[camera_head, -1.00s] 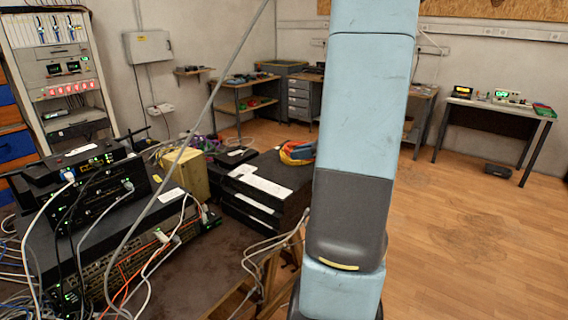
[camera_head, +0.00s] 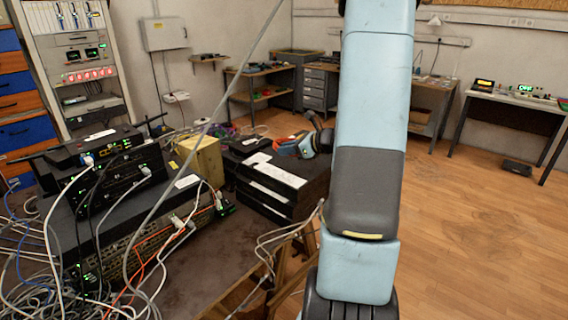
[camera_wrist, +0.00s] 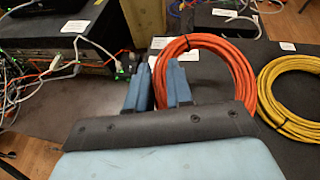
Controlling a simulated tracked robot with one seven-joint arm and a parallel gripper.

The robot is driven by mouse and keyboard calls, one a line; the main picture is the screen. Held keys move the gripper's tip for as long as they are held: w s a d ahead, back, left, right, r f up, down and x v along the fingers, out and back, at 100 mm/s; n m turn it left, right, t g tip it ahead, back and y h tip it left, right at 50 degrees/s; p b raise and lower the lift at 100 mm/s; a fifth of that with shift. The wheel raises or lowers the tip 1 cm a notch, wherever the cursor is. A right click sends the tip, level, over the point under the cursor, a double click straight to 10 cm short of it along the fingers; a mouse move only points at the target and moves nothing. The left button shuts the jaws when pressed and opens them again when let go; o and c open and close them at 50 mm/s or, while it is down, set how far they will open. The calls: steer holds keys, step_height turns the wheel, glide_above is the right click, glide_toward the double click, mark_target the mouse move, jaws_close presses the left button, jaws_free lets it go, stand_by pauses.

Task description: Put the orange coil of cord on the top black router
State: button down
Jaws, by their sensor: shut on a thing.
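The orange coil of cord (camera_wrist: 242,72) is a ring at the black boxes, seen in the wrist view. My gripper (camera_wrist: 157,85) is shut on the coil's left side, with one blue finger on each side of the cord. In the head view my gripper (camera_head: 306,144) shows over the right end of the black boxes; a bit of orange shows beside it, and most of the coil is hidden. The top black router (camera_head: 97,147) sits on a stack of equipment at the left, with green lights and cables at its front. Its top looks mostly clear.
A yellow coil (camera_wrist: 296,118) lies right of the orange one. Black boxes (camera_head: 270,184) with white labels stand beside a beige box (camera_head: 199,160). Cables (camera_head: 60,235) hang before the router stack, and a grey cable crosses the head view diagonally. Open floor (camera_head: 470,220) lies right.

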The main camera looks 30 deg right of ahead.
glide_above(281, 169)
step_height(281, 169, down, 4)
steer(key=shift+s+a+f, duration=0.1)
steer(key=shift+a, duration=0.05)
steer(key=shift+f, duration=1.45)
steer(key=c, duration=1)
jaws_free()
